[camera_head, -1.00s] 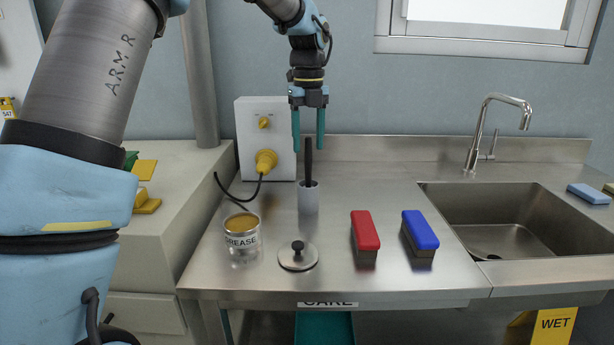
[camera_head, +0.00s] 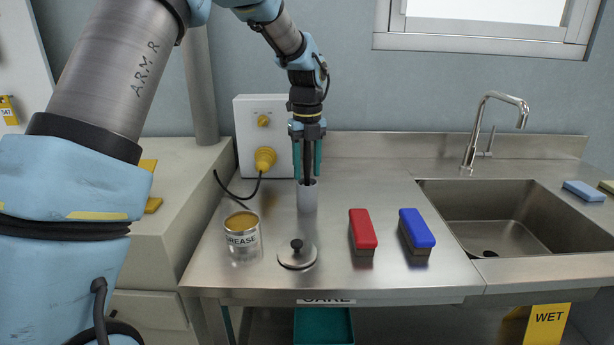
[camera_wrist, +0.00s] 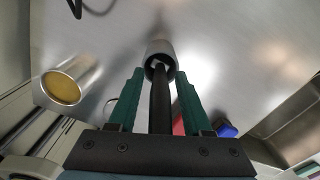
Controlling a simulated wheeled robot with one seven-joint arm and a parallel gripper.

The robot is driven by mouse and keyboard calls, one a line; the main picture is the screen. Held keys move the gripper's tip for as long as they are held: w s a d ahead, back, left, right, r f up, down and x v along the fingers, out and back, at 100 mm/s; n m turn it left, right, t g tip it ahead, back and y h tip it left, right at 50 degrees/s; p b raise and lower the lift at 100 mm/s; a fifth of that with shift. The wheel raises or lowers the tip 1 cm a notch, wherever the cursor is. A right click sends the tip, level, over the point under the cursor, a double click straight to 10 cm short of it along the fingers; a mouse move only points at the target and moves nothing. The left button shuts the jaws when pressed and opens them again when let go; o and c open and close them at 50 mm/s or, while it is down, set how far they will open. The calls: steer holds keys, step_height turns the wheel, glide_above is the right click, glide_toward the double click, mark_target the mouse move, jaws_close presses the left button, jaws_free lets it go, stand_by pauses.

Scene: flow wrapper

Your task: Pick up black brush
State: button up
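The black brush (camera_head: 307,163) stands upright in a grey cup (camera_head: 307,198) on the steel counter. Only its dark handle shows; its lower end is hidden in the cup. My gripper (camera_head: 307,179) points straight down, with its two green fingers on either side of the handle just above the cup. In the wrist view the handle (camera_wrist: 160,105) runs between the fingers, with a gap on each side, down toward the cup (camera_wrist: 159,49). The gripper is open.
A grease can (camera_head: 242,240) and a round lid (camera_head: 297,254) stand in front of the cup. A red brush (camera_head: 362,230) and a blue brush (camera_head: 417,229) lie to the right, before the sink (camera_head: 520,225). A white box (camera_head: 250,125) with a yellow plug stands behind left.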

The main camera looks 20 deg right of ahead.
jaws_close()
stand_by(0.5)
step_height(320, 180, up, 10)
steer(key=shift+b, duration=0.85)
